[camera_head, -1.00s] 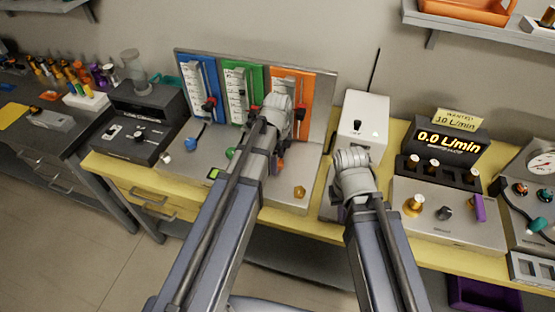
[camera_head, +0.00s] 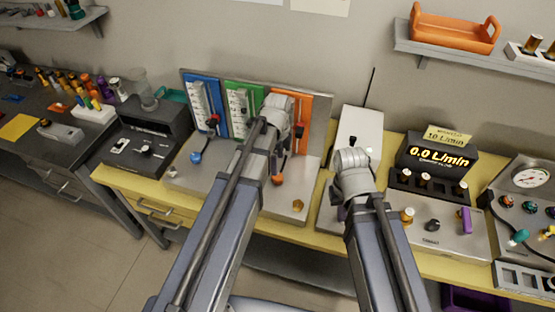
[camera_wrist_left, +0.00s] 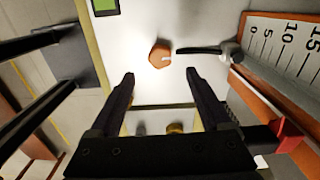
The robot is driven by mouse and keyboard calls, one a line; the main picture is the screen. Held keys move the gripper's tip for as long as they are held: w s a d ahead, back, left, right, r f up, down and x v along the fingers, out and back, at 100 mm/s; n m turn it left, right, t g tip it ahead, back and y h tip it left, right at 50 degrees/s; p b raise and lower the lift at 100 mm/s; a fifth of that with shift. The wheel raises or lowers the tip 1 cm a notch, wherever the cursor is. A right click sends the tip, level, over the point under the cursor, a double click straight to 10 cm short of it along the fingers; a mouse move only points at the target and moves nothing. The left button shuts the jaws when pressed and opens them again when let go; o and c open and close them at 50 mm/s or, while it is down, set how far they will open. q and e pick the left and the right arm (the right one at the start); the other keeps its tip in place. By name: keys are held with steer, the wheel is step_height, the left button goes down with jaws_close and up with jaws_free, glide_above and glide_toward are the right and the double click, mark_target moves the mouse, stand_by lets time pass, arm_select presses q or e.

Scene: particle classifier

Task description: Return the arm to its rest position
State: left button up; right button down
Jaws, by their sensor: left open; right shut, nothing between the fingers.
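My left arm's grey wrist (camera_head: 277,110) stands in front of the green and orange flow panels in the head view, hiding part of them. In the left wrist view my left gripper (camera_wrist_left: 161,78) has its two dark fingers apart, with nothing between them. An orange knob (camera_wrist_left: 160,54) with a black stem shows beyond the fingertips, apart from them. It also shows in the head view (camera_head: 278,179). My right gripper (camera_head: 341,213) is mostly hidden below its own wrist (camera_head: 352,175), over the bench in front of the white box; its fingertips cannot be made out.
A blue panel (camera_head: 201,88) stands at the left of the stand. A display reading 0.0 L/min (camera_head: 437,158) and a gauge unit (camera_head: 530,177) stand at the right. A white box with an antenna (camera_head: 357,128) is behind my right wrist. An orange tray (camera_head: 455,36) sits on the wall shelf.

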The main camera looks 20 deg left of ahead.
stand_by(0.3)
arm_select(q)
steer(key=s+d+n+y, duration=0.1)
steer(key=s+d+n, duration=0.9)
steer(key=s+n, duration=0.4)
steer(key=shift+s+d, duration=0.25)
stand_by(2.7)
